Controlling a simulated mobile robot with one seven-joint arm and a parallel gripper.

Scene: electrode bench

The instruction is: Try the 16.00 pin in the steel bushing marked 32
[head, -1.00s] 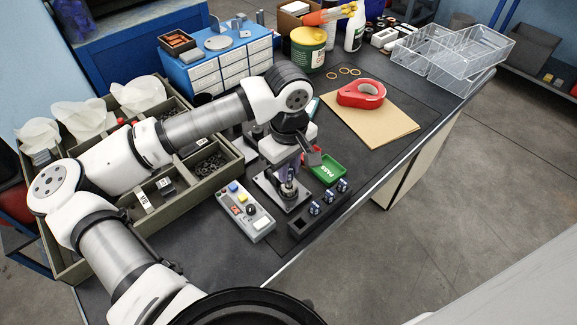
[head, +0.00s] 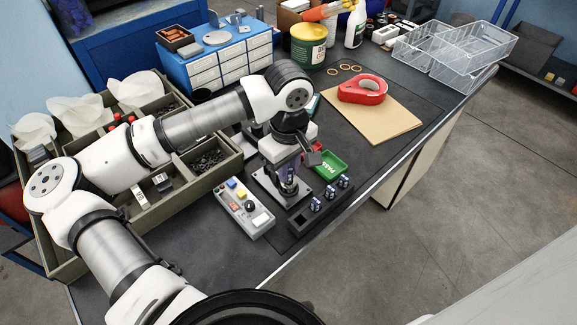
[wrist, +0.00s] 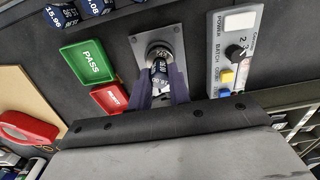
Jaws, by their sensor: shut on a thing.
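My gripper (head: 289,178) is shut on a pin with a dark blue labelled collar (wrist: 160,70), pointing down over the steel bushing (wrist: 159,50). The bushing sits on a square grey plate (head: 270,193). The pin's lower end meets the bushing's mouth in the wrist view; I cannot tell how deep it is in. The label on the collar and the bushing's mark are too small to read surely. The black pin rack (head: 303,228) beside the plate holds three other blue-collared pins (head: 330,192) and has an empty hole at its near end.
A green PASS tray (head: 331,163) and a red tray (wrist: 108,97) lie beside the plate. A control box with buttons (head: 244,209) stands on the other side. A divided parts bin (head: 130,215) is at the left. A red tape dispenser (head: 362,89) rests on brown card (head: 385,124).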

